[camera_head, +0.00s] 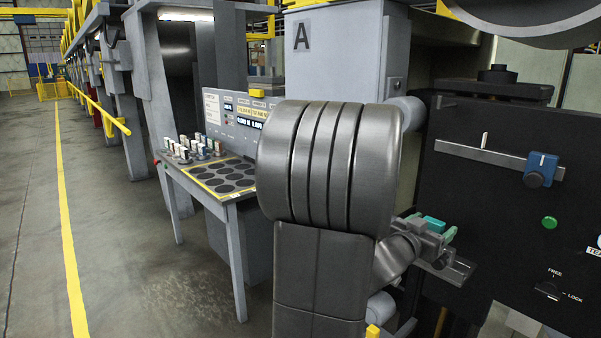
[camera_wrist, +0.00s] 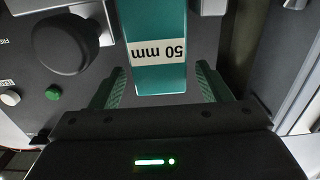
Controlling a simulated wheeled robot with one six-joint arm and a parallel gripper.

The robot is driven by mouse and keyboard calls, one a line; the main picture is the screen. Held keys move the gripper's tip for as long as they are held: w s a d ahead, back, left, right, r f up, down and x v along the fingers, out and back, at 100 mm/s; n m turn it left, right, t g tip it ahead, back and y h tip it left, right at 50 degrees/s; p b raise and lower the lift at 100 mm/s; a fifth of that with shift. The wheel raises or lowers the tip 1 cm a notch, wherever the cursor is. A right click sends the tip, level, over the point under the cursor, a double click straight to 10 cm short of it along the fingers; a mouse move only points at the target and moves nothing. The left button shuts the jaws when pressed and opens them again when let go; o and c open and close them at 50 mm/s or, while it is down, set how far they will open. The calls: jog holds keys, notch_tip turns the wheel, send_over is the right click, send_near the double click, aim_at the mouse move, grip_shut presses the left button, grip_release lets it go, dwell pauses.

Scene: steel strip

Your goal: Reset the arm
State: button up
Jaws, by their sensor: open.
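My arm stands large in the middle of the head view and hides part of the machine behind it. My gripper (camera_head: 431,227) shows beyond the arm at the right, close to the dark machine panel. In the wrist view my gripper (camera_wrist: 160,72) is open, with a green finger on each side. A teal block (camera_wrist: 158,75) labelled "50 mm" reaches between the fingers, with a visible gap on both sides. The teal block (camera_head: 434,223) also shows between the fingers in the head view.
The dark machine panel (camera_head: 500,210) has a slider with a blue knob (camera_head: 541,165), a green button (camera_head: 549,223) and a FREE/LOCK switch (camera_head: 549,290). A control table (camera_head: 215,190) with several small blocks stands left of the arm. The floor at left is clear.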

jog(key=x, duration=0.2)
jog(key=shift+w+d, duration=0.2)
jog(key=shift+d, duration=0.1)
jog(key=shift+r+p, duration=0.15)
jog(key=shift+p, duration=0.15)
jog(key=shift+s+a+b, duration=0.25)
jog(key=shift+a+b, duration=0.05)
jog(key=shift+a, duration=0.05)
jog(key=b+v, duration=0.1)
jog(key=v, duration=1.2)
jog(key=p+x, duration=0.1)
jog(key=x, duration=1.2)
jog(key=shift+w+d, duration=0.15)
jog(key=shift+d, duration=0.15)
jog(key=shift+w+r+p, duration=0.1)
jog(key=shift+r+p, duration=3.2)
jog(key=shift+r, duration=0.25)
